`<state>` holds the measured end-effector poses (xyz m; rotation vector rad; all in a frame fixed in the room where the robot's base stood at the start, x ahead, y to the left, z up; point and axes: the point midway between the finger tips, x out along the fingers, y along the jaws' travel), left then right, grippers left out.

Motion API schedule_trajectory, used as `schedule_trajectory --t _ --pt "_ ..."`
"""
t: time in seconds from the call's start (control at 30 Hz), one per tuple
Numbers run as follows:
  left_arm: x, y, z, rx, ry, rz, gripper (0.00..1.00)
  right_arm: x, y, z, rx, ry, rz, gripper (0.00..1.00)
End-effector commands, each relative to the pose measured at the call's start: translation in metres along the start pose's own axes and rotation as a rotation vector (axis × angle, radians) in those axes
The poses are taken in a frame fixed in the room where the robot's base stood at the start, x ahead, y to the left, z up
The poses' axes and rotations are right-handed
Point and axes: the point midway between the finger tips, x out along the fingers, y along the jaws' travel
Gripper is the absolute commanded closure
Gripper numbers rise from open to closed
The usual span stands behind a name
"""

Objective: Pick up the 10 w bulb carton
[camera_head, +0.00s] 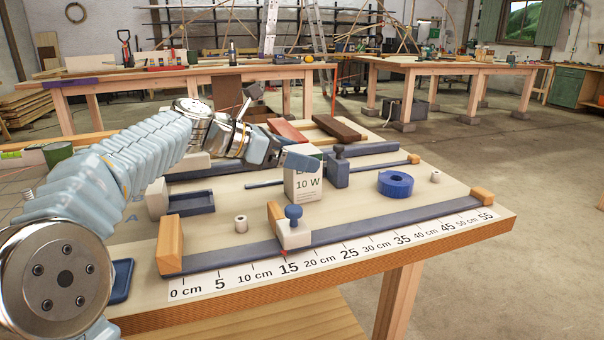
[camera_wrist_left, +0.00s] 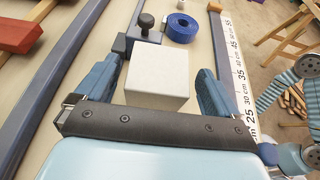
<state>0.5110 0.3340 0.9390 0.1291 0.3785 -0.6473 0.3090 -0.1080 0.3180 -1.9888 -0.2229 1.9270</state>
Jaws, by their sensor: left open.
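The 10 W bulb carton (camera_head: 303,187) is a white box with dark print, standing upright on the workbench in the head view. In the left wrist view the carton (camera_wrist_left: 157,77) shows its plain pale top between the two blue fingers. My left gripper (camera_head: 292,158) is at the top of the carton, and one finger hides part of its upper print. In the wrist view the left gripper (camera_wrist_left: 160,82) is open, with a finger on each side of the carton and a visible gap to the right finger. My right gripper is not seen.
A dark blue slide block with a knob (camera_head: 338,169) stands close behind the carton. A blue tape roll (camera_head: 395,184) lies to the right. A white block with a blue knob (camera_head: 293,230) sits on the front rail by the printed scale (camera_head: 345,254).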

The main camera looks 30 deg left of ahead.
Motion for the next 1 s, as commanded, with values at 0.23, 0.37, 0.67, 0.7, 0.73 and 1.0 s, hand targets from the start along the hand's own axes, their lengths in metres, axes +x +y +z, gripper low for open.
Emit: schedule_trajectory --t 0.23,0.37,0.67,0.7,0.73,1.0 --pt "0.034 0.002 0.000 0.000 0.000 -0.001 0.04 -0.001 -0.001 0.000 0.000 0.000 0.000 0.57" --pt "0.036 0.002 0.000 0.000 0.000 0.000 0.04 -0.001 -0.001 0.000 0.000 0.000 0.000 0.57" --pt "0.035 0.002 0.000 0.000 0.000 0.000 0.33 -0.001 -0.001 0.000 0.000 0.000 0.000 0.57" --pt "0.035 0.002 0.000 0.000 0.000 0.000 0.40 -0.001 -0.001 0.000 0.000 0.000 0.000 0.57" --pt "0.035 0.002 0.000 0.000 0.000 0.000 0.44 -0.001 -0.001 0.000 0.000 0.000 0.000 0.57" --pt "0.035 0.002 0.001 0.000 -0.001 0.000 0.61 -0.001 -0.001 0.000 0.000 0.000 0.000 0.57"
